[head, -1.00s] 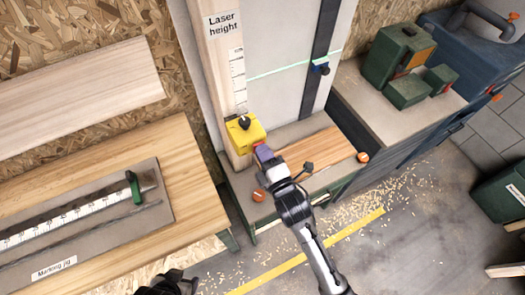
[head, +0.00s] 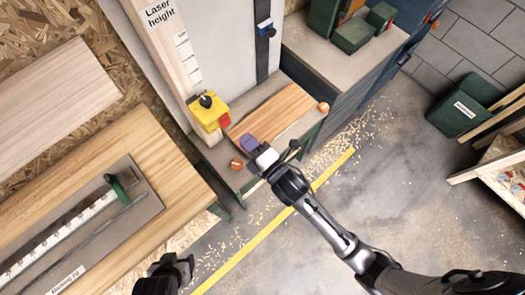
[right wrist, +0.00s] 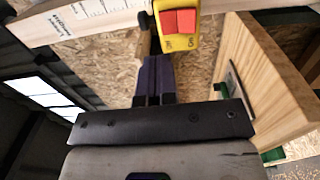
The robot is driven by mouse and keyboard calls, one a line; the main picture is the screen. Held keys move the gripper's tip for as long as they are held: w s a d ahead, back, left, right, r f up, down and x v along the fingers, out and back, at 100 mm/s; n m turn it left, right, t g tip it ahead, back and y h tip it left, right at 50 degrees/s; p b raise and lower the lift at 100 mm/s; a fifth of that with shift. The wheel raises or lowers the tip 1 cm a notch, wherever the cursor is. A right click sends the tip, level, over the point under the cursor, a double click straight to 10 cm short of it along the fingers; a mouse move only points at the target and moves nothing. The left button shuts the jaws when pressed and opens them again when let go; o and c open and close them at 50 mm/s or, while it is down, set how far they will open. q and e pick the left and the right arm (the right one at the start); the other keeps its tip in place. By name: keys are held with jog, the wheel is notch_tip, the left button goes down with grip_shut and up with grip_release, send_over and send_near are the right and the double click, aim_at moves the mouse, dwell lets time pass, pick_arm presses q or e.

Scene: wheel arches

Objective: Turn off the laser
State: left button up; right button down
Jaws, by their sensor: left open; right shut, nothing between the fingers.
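A yellow switch box (head: 208,110) with a black knob (head: 206,101) on top is fixed to the wooden post. Its red switch (head: 225,120) is on the side facing my right gripper. The right wrist view shows the yellow box (right wrist: 195,42) and its two-part red switch (right wrist: 178,22) at the top. My right gripper (head: 248,142), with purple fingers, is shut and empty, a short gap from the switch. Its fingers (right wrist: 154,68) also show in the right wrist view. No green laser line shows on the pale panel (head: 218,45). My left gripper (head: 178,268) is open at the bottom.
A wooden bench with a marking jig (head: 85,230) lies at the left. A blue slider (head: 266,29) sits on the dark rail. Orange knobs (head: 237,164) edge the low table with a wood board (head: 272,112).

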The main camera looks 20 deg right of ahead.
jog(key=v, duration=0.6)
jog(key=shift+r, duration=0.45)
